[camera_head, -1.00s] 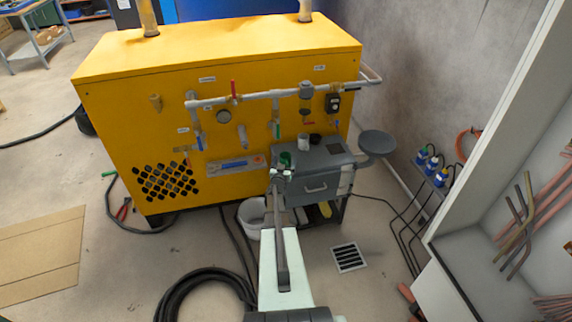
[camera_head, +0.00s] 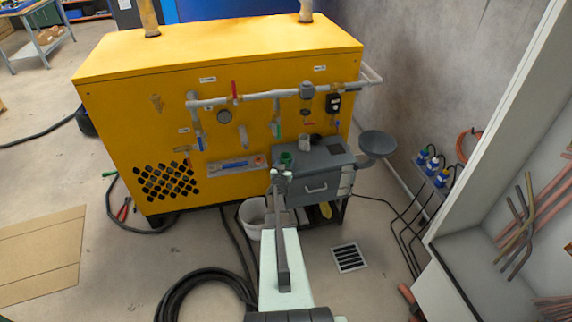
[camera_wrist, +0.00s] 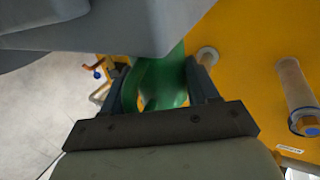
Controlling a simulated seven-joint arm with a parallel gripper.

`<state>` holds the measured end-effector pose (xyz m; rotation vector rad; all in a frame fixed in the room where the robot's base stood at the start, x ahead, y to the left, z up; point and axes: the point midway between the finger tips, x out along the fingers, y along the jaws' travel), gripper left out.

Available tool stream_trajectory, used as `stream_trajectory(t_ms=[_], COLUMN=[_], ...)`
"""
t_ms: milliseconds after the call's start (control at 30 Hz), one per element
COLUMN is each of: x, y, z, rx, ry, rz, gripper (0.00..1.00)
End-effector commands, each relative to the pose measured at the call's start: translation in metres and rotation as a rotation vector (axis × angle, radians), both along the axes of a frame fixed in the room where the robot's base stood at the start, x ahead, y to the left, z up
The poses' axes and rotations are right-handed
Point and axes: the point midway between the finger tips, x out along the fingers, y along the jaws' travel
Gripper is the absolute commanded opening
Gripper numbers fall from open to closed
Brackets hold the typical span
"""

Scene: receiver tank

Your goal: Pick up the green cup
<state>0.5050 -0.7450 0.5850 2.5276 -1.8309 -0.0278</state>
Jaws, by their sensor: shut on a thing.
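The green cup (camera_head: 286,158) shows at the left front edge of the grey cabinet top in the head view. My gripper (camera_head: 282,173) is at the cup, at the end of my outstretched arm. In the wrist view the green cup (camera_wrist: 163,82) sits between the two dark fingers of my gripper (camera_wrist: 158,88), which are shut on it. The fingers and gripper body hide part of the cup. I cannot tell whether the cup touches the cabinet top.
The grey cabinet (camera_head: 318,182) with a drawer stands against the yellow machine (camera_head: 140,110). A pale cup (camera_head: 304,143) and a small dark object (camera_head: 315,138) stand behind the green cup. A round grey dish (camera_head: 378,144) is to the right. Pipes (camera_head: 270,95) run above.

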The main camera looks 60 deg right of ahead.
Motion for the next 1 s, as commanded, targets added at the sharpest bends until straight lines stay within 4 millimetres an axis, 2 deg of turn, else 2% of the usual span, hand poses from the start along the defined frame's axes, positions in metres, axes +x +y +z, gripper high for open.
stream_trajectory(t_ms=[167,500,600,800,1000], x=[-0.001,-0.001,-0.001,0.0,0.002], y=[0.001,0.001,0.001,0.0,0.0], z=[0.017,0.076,0.087,0.099,0.096], rx=[-0.002,-0.004,-0.003,-0.003,-0.002], ry=[-0.003,-0.002,-0.002,-0.002,0.0], rz=[-0.001,-0.001,-0.001,-0.001,0.01], gripper=[0.23,0.23,0.23,0.23,0.23])
